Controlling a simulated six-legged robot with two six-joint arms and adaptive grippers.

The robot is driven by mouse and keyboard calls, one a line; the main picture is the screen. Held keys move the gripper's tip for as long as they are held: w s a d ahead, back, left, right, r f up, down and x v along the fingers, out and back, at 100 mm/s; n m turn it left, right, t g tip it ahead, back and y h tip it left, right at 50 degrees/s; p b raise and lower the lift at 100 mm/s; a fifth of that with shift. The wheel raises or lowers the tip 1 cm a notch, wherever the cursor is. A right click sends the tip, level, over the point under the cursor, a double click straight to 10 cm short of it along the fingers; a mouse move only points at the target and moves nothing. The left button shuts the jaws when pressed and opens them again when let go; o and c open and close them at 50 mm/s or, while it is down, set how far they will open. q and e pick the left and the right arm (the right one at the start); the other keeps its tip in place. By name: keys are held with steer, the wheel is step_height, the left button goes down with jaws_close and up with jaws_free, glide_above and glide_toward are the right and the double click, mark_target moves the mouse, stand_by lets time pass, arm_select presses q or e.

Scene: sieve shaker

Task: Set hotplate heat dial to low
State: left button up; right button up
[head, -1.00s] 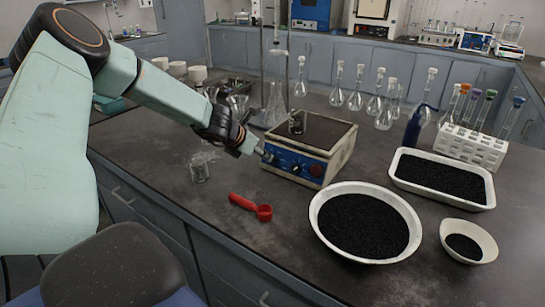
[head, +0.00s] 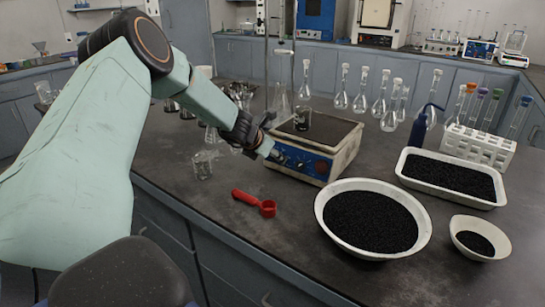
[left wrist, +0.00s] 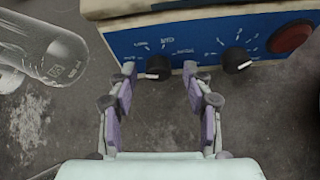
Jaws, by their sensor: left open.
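The hotplate (head: 340,135) has a blue front panel with two black dials and a red button; the panel also shows in the left wrist view (left wrist: 200,42). The left dial (left wrist: 158,67) has its white mark toward the lower left. The right dial (left wrist: 237,60) has its white mark toward the lower right. The printed labels are too small to read, so I cannot tell which dial is heat. My left gripper (left wrist: 160,73) is open, one fingertip on each side of the left dial, with no clear contact. In the head view my left gripper (head: 271,152) partly hides the panel's left end.
A small beaker (head: 303,121) stands on the hotplate. A glass beaker (head: 203,166) stands left of my gripper, and a red scoop (head: 256,204) lies in front. A white bowl of black grains (head: 372,222) is at front right. Flasks (head: 341,88) stand behind.

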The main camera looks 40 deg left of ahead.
arm_select(q)
steer(key=shift+w+a+f, duration=0.2)
steer(key=shift+w+f, duration=0.1)
steer(key=shift+c, duration=0.8)
steer(key=shift+s+d+r, duration=0.15)
steer(key=shift+s+r, duration=0.1)
steer(key=c, duration=0.3)
jaws_close()
